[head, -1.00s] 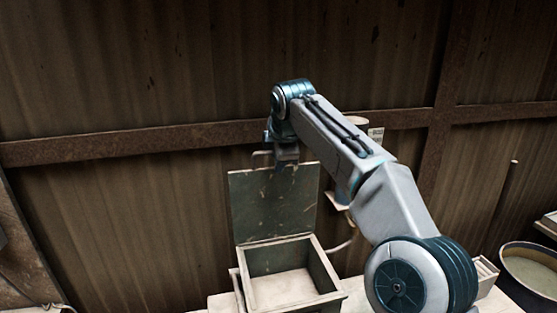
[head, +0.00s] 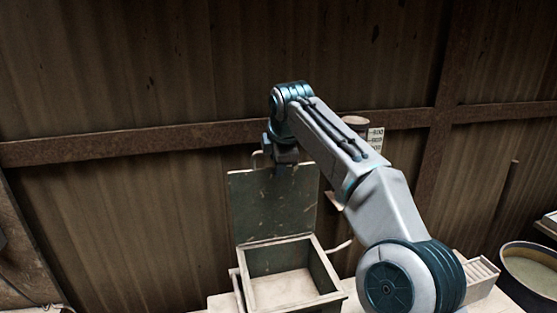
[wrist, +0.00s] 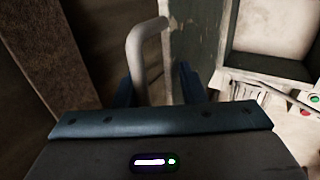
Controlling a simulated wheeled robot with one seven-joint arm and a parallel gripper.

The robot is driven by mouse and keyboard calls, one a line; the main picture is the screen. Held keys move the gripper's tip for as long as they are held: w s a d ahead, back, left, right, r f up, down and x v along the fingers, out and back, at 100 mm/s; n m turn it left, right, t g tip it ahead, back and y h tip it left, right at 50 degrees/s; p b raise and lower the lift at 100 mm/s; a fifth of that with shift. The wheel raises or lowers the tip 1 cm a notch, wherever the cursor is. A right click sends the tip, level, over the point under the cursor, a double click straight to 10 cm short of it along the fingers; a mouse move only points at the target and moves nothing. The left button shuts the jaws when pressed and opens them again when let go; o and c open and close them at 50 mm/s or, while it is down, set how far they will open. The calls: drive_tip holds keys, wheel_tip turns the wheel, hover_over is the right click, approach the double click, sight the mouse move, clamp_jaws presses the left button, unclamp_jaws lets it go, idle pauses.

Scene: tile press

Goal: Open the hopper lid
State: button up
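The hopper lid (head: 272,205) is a dull green panel standing upright at the back of the open hopper box (head: 322,272). My gripper (head: 283,162) is at the lid's top edge, and its fingertips are hard to make out there. In the wrist view, my gripper's (wrist: 158,88) two dark fingers stand apart. The pale bent handle bar (wrist: 137,48) passes by the left finger, and the lid (wrist: 192,35) lies beyond the right finger. I cannot tell whether a finger touches the handle. The handle also shows left of the gripper in the head view (head: 256,158).
A corrugated wall (head: 130,75) with a rusty rail (head: 130,142) stands close behind the lid. A round tub (head: 530,272) stands at the far right. Red and green buttons (wrist: 310,105) show at the right of the wrist view.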

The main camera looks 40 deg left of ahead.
drive_tip(key=shift+r, duration=0.15)
drive_tip(key=v, duration=1.3)
drive_tip(key=shift+s+r, duration=0.15)
drive_tip(key=shift+r, duration=0.05)
drive_tip(key=shift+d, duration=0.1)
